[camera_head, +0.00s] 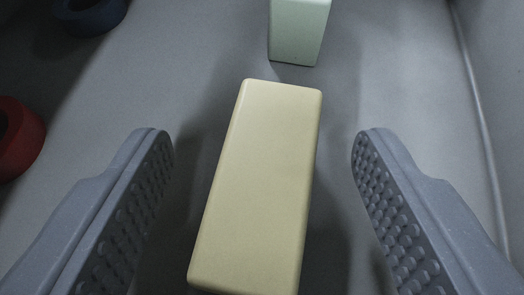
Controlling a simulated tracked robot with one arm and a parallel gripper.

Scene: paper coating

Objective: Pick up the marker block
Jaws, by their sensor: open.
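A pale yellow block (260,185), which may be the marker block, lies in the middle of the view on a grey surface. It is long and rectangular, tilted slightly, with its top end leaning right. My gripper (262,140) is open, with one studded finger on each side of the yellow block. Both fingers are apart from it, with a gap on the left and on the right. A pale green block (298,30) stands beyond it at the top, cut off by the frame edge.
A red ring-like object (20,138) sits at the left edge, partly out of view. A dark blue ring-like object (90,14) is at the top left. A grey wall or raised edge (500,90) runs along the right. The surface between the blocks is clear.

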